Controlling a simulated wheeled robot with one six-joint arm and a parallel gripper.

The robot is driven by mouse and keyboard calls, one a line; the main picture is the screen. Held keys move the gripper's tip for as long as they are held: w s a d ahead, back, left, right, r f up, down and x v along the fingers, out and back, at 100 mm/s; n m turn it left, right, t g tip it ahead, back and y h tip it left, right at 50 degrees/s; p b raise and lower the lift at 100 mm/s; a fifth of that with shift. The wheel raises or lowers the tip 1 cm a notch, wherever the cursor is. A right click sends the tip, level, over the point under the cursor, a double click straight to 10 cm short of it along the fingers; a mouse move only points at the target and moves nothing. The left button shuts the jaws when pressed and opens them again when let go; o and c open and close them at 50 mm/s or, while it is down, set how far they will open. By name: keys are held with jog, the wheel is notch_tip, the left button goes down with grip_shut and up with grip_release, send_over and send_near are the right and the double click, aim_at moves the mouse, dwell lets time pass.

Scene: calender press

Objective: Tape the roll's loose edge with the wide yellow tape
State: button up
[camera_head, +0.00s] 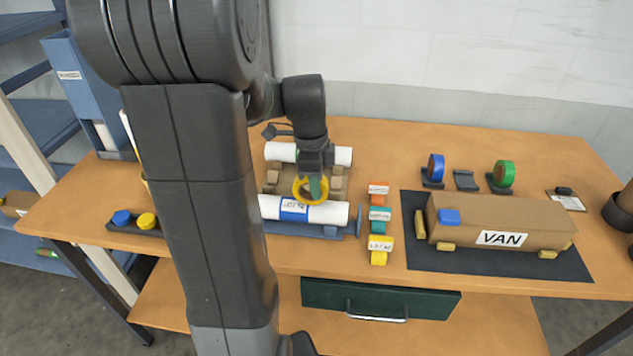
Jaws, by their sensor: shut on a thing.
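My gripper (314,178) is shut on a yellow tape roll (298,196), seen as an upright ring, right above the front white roll. A greenish part shows inside the ring; I cannot tell what it is. The front white roll (335,213) lies crosswise in a blue cradle (280,230). It bears a blue band (294,215) and a small written label. I cannot tell whether the tape touches the roll. The roll's loose edge cannot be made out. A second white roll (342,156) lies behind, partly hidden by my arm.
An empty tape stand (466,181) is between the blue tape (436,167) and green tape (503,174). Orange, teal and yellow labelled pieces stand right of the cradle. A brown box marked VAN (500,220) lies on a dark mat.

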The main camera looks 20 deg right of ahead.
jog(key=shift+f, duration=0.3)
dwell(0.4)
jog(key=shift+s+d, duration=0.1)
jog(key=shift+d, duration=0.05)
jog(key=shift+s+d+r, duration=0.1)
jog(key=shift+s+d, duration=0.1)
jog(key=shift+d, duration=0.15)
jog(key=shift+s+d, duration=0.1)
jog(key=shift+s+d, duration=0.25)
jog(key=shift+d, duration=0.15)
dwell(0.3)
jog(key=shift+d, duration=0.1)
jog(key=shift+s+d, duration=0.3)
jog(key=shift+d, duration=0.1)
jog(key=shift+s+d, duration=0.1)
jog(key=shift+d, duration=0.05)
dwell(0.4)
